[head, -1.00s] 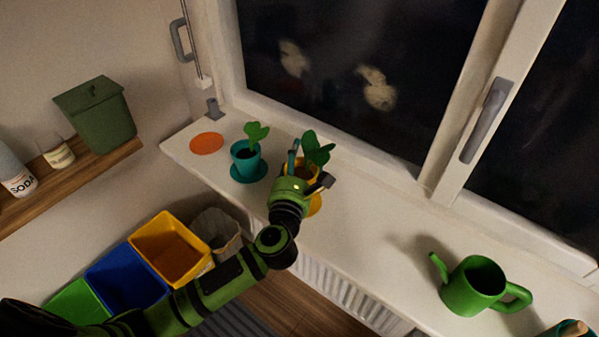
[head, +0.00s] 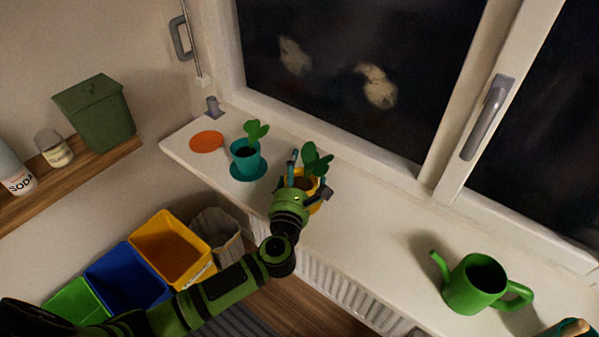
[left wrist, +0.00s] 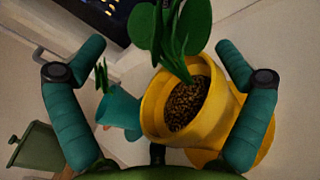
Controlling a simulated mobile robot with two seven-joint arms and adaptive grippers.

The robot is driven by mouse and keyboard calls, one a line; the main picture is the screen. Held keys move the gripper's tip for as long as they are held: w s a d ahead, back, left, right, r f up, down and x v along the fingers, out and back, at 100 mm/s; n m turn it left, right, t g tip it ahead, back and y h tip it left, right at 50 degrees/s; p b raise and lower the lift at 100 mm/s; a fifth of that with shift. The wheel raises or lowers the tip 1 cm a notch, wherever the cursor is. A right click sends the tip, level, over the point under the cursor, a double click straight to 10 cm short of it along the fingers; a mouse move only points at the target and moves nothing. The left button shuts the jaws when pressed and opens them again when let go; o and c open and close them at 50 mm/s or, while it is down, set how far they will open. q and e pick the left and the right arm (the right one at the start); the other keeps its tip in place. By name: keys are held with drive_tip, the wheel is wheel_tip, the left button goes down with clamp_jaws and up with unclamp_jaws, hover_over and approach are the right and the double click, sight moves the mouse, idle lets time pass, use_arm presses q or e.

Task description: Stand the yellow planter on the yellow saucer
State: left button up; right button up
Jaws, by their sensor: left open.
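The yellow planter (head: 307,184) holds dark soil and a green leafy plant. It also shows in the left wrist view (left wrist: 158,107). The yellow saucer (left wrist: 203,157) shows partly below the planter and past the right-hand finger; the planter overlaps it. I cannot tell whether the base rests fully on the saucer. In the head view the saucer is nearly all hidden. My left gripper (head: 309,174) is open, with its fingers on either side of the planter and gaps visible in the wrist view. My right gripper is not in view.
A teal planter (head: 246,160) on a teal saucer (head: 262,172) stands close by on the left. An orange saucer (head: 206,142) lies empty further left. A green watering can (head: 470,290) stands right on the sill (head: 375,220). The sill between is clear. The window is behind.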

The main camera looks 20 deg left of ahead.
use_arm(q)
drive_tip(key=shift+r, duration=0.2)
drive_tip(key=s, duration=0.3)
drive_tip(key=s+d+b, duration=0.1)
drive_tip(key=s, duration=0.3)
drive_tip(key=s+b, duration=0.1)
drive_tip(key=s, duration=0.2)
drive_tip(key=shift+s+d+f, duration=0.1)
drive_tip(key=shift+s+d, duration=0.05)
drive_tip(key=shift+s, duration=0.1)
drive_tip(key=shift+s+d, duration=0.1)
drive_tip(key=shift+s, duration=0.65)
